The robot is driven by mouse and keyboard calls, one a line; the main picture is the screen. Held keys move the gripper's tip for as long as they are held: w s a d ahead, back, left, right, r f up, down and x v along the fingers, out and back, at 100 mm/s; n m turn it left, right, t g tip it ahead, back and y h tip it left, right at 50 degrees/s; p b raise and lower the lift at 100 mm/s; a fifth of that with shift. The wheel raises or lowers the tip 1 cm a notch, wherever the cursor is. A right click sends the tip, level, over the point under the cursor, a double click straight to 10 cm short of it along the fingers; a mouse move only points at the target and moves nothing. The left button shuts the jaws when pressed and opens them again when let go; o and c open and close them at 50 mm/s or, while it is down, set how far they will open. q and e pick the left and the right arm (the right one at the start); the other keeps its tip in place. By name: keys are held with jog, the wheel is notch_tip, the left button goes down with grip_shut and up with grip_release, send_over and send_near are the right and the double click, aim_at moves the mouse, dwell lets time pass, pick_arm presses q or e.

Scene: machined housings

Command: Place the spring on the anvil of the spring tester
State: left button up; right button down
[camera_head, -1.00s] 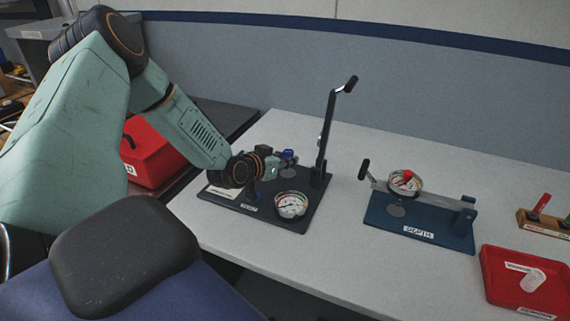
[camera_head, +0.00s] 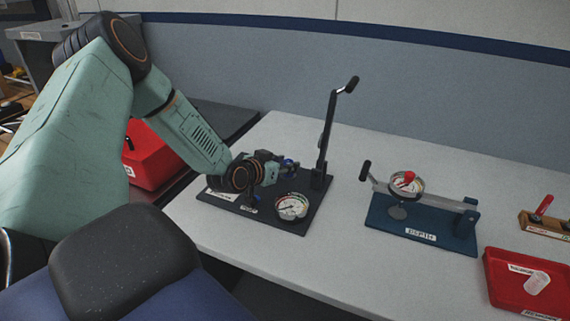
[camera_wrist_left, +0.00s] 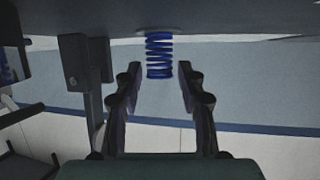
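The blue spring (camera_wrist_left: 159,55) shows in the left wrist view, where the picture is upside down. It is upright with one end against a pale round disc (camera_wrist_left: 160,31), which appears to be the anvil. My left gripper (camera_wrist_left: 160,69) is open, with one finger on each side of the spring and a visible gap to both. In the head view the spring (camera_head: 288,163) is small, beside my left gripper (camera_head: 275,169), above the black spring tester (camera_head: 262,222). The tester has a dial (camera_head: 291,207) and a raised lever (camera_head: 329,130). My right gripper is not in view.
A blue depth fixture (camera_head: 385,222) with a dial and lever stands to the right. A red tray (camera_head: 498,288) with a pale cylinder (camera_head: 537,282) and a wooden rack (camera_head: 540,226) are further right. A red box (camera_head: 150,155) is behind my left arm. The table between fixtures is clear.

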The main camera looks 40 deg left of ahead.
pick_arm(q)
jog(key=shift+o, duration=0.5)
jog(key=shift+r+p, duration=0.45)
jog(key=shift+s+r+p, duration=0.15)
jog(key=shift+r+p, duration=0.15)
jog(key=shift+p, duration=0.05)
jog(key=p+v, duration=0.4)
jog(key=v, duration=0.2)
jog(key=shift+r, duration=0.1)
jog(key=shift+s+r+p, duration=0.2)
jog(key=shift+s+p, duration=0.4)
jog(key=shift+p, duration=0.3)
jog(key=p+v, duration=0.3)
jog(key=v, duration=0.1)
jog(key=shift+s+p, duration=0.1)
jog(key=shift+p, duration=0.3)
